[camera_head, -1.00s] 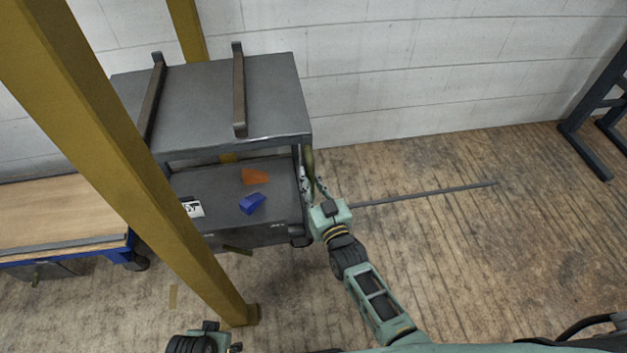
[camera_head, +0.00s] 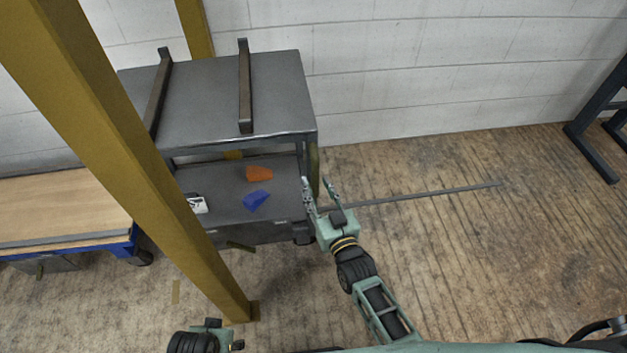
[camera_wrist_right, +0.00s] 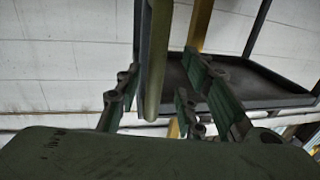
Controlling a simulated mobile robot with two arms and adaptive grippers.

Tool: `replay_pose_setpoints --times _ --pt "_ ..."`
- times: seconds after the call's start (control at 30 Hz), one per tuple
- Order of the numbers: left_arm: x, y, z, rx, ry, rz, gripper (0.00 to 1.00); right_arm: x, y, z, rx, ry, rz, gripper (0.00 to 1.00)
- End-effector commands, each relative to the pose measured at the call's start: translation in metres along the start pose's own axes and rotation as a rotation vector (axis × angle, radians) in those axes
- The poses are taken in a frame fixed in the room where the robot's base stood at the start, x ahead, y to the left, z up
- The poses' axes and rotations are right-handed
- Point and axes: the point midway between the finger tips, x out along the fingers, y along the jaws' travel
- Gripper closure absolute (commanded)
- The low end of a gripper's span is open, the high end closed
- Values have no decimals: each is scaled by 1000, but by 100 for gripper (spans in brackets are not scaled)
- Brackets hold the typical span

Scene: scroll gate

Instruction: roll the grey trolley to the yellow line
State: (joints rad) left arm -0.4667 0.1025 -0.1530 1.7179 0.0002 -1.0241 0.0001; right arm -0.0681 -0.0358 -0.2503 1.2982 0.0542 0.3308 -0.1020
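The grey trolley (camera_head: 284,95) stands against the wall at left centre in the head view, partly hidden by a yellow post. Its upright greenish handle bar (camera_head: 314,165) is at its right side. My right gripper (camera_head: 319,188) is open at this bar. In the right wrist view the bar (camera_wrist_right: 158,60) stands between the spread fingers (camera_wrist_right: 160,100), and no grip shows. My left gripper (camera_head: 225,335) is partly in view at the bottom edge; its finger state is unclear.
The yellow post (camera_head: 130,160) stands between me and the trolley's left side. A wood-topped blue cart (camera_head: 60,210) is to the left. An orange block (camera_head: 259,173) and a blue block (camera_head: 257,200) lie on the lower shelf. A thin grey strip (camera_head: 420,193) crosses open floor rightward.

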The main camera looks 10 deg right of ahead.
Motion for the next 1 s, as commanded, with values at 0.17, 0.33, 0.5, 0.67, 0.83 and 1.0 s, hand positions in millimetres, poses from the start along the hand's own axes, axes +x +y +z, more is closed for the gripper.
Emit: replay_pose_setpoints --times 0.17,0.33,0.5,0.67,0.83,1.0 --pt "0 -1 -1 1 2 -1 47 -42 -1 2 0 -5 -1 64" --pt "0 -1 -1 1 3 -1 47 -70 -1 1 0 -2 -2 64" --pt "0 -1 -1 1 3 -1 47 -83 -1 1 0 -2 -2 64" --pt "0 -1 -1 1 3 -2 47 -85 -1 0 0 -1 -3 64" --pt "0 -1 -2 1 3 -2 47 -85 -1 0 0 -1 -3 64" --pt "0 -1 -2 1 4 -2 47 -85 -1 0 0 -1 -2 64"
